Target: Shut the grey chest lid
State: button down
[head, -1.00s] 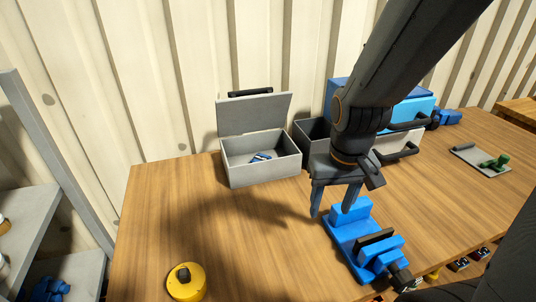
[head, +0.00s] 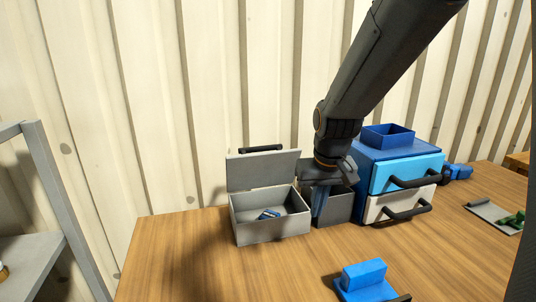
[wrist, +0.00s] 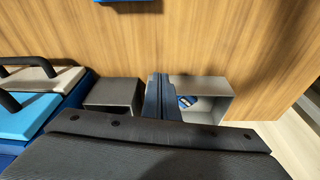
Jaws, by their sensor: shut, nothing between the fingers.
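The grey chest (head: 270,225) stands on the wooden table near the wall. Its lid (head: 263,169) is raised and leans slightly back, with a dark handle (head: 261,149) on its top edge. A small blue and white item (head: 268,214) lies inside the chest; it also shows in the wrist view (wrist: 187,101). My gripper (head: 319,218) is shut and empty, pointing down just right of the chest, in front of an open grey bin (head: 338,207). In the wrist view the shut fingers (wrist: 158,94) lie between the bin (wrist: 112,96) and the chest (wrist: 215,88).
A drawer unit with a light blue drawer (head: 400,174) and black handles stands right of the bin, with an open blue box (head: 388,136) on top. A blue vise (head: 362,280) is at the front. The table left of the chest is clear.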

jog(key=w+a+r+n+t, duration=0.1)
jog(key=w+a+r, duration=0.2)
jog(key=w+r, duration=0.45)
jog(key=w+a+r+t+y, duration=0.1)
jog(key=w+a+r, duration=0.3)
jog(key=w, duration=0.6)
jog(key=w+a+r+n+t, duration=0.1)
jog(key=w+a+r, duration=0.2)
jog(key=w+r, duration=0.4)
jog(key=f+p, duration=0.1)
jog(key=f, duration=0.2)
jog(key=w+f+p, duration=0.1)
jog(key=f+p, duration=0.1)
jog(key=f, duration=0.1)
jog(key=w+f+p, duration=0.1)
jog(key=f+p, duration=0.1)
jog(key=f, duration=0.1)
jog(key=shift+w+a+f, duration=0.2)
jog(key=shift+a+f, duration=0.05)
jog(key=shift+f, duration=0.15)
